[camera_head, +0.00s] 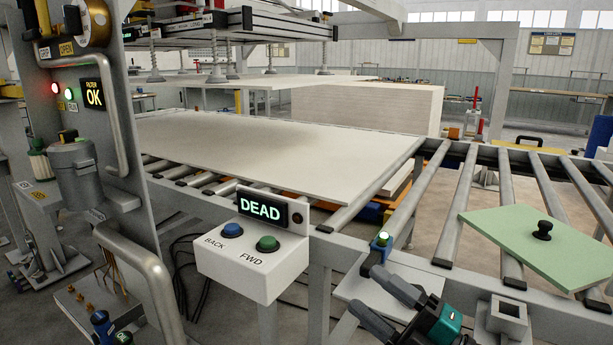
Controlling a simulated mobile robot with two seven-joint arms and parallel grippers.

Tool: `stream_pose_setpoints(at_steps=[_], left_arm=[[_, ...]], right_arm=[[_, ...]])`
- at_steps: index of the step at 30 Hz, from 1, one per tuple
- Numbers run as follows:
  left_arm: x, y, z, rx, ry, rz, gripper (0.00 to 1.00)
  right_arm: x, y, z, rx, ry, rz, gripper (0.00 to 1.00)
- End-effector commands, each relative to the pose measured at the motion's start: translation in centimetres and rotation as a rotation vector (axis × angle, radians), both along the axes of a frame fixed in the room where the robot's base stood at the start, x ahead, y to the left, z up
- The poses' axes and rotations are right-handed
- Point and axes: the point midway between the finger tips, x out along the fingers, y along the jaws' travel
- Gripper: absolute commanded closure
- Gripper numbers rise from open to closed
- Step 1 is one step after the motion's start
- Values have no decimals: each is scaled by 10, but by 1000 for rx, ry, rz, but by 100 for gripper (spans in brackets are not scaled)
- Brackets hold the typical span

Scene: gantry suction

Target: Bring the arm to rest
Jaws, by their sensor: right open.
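My right gripper (366,289) is at the bottom of the view, right of centre. Its two dark grey fingers point up and left with a clear gap between them. It is open and empty. A dark wrist part with a teal block (446,325) sits behind the fingers. The gripper appears over or in front of a white shelf plate (350,291) below the conveyor rail; I cannot tell whether it touches it. My left gripper is not in view.
A white control box (254,270) with BACK and FWD buttons and a DEAD sign (262,207) stands left of the gripper. A blue-and-green capped knob (381,242) is just above it. A green board (540,246) with a black knob lies on rollers at right. A large pale sheet (270,150) lies behind.

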Motion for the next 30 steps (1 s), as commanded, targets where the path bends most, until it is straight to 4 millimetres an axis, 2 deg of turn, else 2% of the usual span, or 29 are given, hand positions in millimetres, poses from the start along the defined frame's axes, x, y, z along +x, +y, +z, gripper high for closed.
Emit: stream_pose_setpoints(at_steps=[1, 4, 7, 9, 12, 16, 17, 18, 21, 24, 30], left_arm=[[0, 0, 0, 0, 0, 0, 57], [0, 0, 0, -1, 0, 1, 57], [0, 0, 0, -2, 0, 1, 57], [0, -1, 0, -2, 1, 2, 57], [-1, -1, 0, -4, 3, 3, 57], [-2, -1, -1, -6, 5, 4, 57], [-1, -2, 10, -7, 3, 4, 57], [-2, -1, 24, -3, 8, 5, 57], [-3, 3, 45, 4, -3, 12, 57], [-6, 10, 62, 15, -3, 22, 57], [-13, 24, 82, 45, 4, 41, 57]], right_arm=[[-2, -8, -18, 123, 134, -79, 39], [-8, -30, -64, 337, 421, -248, 39], [-28, -47, -123, 503, 722, -401, 39], [-50, -53, -161, 590, 918, -490, 39], [-86, -54, -207, 676, 1160, -583, 39], [-139, -47, -252, 759, 1446, -674, 39], [-144, -47, -247, 767, 1473, -683, 39], [-140, -50, -231, 761, 1451, -685, 39], [-142, -56, -214, 756, 1441, -699, 39], [-145, -62, -197, 754, 1434, -714, 39], [-150, -72, -172, 748, 1419, -737, 39]])
